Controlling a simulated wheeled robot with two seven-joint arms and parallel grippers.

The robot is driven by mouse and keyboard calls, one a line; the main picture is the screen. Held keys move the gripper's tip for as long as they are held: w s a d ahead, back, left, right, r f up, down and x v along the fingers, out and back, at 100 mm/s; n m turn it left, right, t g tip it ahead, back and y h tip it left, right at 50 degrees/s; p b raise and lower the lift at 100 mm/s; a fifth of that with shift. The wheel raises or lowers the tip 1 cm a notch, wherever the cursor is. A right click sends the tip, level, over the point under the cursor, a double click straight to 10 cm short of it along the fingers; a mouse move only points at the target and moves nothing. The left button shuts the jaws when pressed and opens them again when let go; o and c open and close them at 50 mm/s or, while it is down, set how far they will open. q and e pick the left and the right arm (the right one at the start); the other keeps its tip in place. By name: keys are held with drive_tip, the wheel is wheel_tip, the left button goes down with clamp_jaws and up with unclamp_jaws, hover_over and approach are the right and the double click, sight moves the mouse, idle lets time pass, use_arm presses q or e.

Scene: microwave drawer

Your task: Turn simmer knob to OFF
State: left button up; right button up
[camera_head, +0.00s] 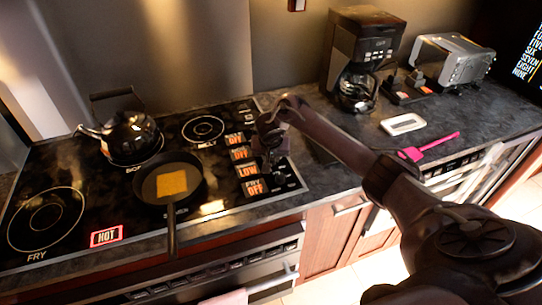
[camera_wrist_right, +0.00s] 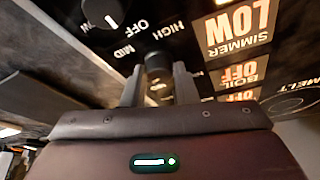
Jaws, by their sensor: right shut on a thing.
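The simmer knob (camera_wrist_right: 157,64) is dark and sits between the two fingers of my right gripper (camera_wrist_right: 158,85) in the right wrist view, and the fingers are shut on it. The simmer display (camera_wrist_right: 236,30) beside it glows LOW. In the head view my right gripper (camera_head: 270,150) reaches down over the knob row at the right side of the cooktop and hides the simmer knob there. The LOW display (camera_head: 248,171) shows just left of the gripper. My left gripper is in neither view.
A neighbouring knob (camera_wrist_right: 102,12) lies close by. A kettle (camera_head: 130,135) and a pan (camera_head: 170,200) with a toast-like square stand on the cooktop (camera_head: 75,175). A coffee maker (camera_head: 360,50) stands behind on the right.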

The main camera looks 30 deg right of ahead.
drive_tip(key=n+y+p, duration=0.1)
drive_tip(key=n, duration=0.2)
drive_tip(key=shift+s+d, duration=0.1)
drive_tip(key=shift+s, duration=0.05)
drive_tip(key=n, duration=0.1)
drive_tip(key=n+y+p, duration=0.1)
drive_tip(key=n, duration=0.1)
drive_tip(key=shift+d+n+t+y, duration=0.1)
drive_tip(key=shift+n+t+y, duration=0.2)
drive_tip(key=n+y, duration=0.1)
drive_tip(key=n, duration=0.2)
drive_tip(key=shift+f, duration=0.15)
drive_tip(key=shift+d+n+y+b, duration=0.15)
drive_tip(key=shift+n+y+b, duration=0.6)
drive_tip(key=shift+n, duration=1.05)
drive_tip(key=o, duration=1)
drive_tip(key=shift+g, duration=0.4)
drive_tip(key=shift+r, duration=0.2)
drive_tip(key=b+v, duration=0.1)
drive_tip(key=v, duration=0.6)
drive_tip(key=shift+s+d+r+b, duration=0.1)
drive_tip(key=shift+s+r+b, duration=0.05)
drive_tip(key=shift+r+b, duration=0.15)
